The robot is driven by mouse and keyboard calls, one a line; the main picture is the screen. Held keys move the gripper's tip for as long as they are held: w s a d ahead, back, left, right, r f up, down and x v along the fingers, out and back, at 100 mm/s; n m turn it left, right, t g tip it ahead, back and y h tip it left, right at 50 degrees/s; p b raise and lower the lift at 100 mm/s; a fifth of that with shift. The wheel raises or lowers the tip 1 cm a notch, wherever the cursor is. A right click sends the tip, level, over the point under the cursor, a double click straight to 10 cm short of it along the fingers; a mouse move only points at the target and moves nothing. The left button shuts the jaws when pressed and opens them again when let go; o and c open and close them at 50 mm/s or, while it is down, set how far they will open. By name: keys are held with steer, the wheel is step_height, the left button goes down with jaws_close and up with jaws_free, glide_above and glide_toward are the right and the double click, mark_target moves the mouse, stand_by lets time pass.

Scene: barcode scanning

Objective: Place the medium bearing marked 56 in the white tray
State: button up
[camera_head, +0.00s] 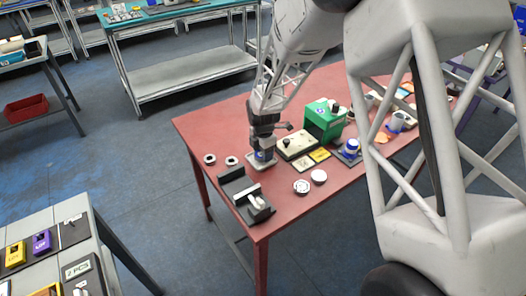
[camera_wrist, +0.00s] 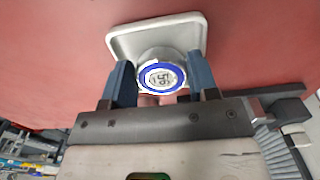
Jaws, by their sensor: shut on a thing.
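A round bearing with a blue ring and the digits 56 on its face (camera_wrist: 162,77) sits between the two blue fingers of my gripper (camera_wrist: 161,84) in the wrist view. The fingers are shut on its sides. The white tray (camera_wrist: 136,40) lies directly behind the bearing in that view; whether the bearing touches the tray floor, I cannot tell. In the head view my gripper (camera_head: 262,152) is low over the white tray (camera_head: 268,164) on the red table, and the bearing shows as a small blue and white spot (camera_head: 260,156).
Two small rings (camera_head: 209,158) lie left of the tray on the red table (camera_head: 225,120). A black device (camera_head: 240,188) stands in front of it. Two white discs (camera_head: 301,186) lie to the right. A green box (camera_head: 325,118) and a cream panel (camera_head: 297,146) stand behind right.

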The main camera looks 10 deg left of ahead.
steer(key=shift+f, duration=0.5)
steer(key=o, duration=1.2)
steer(key=shift+c, duration=0.2)
steer(key=shift+r, duration=0.1)
step_height(320, 180, up, 13)
stand_by(0.5)
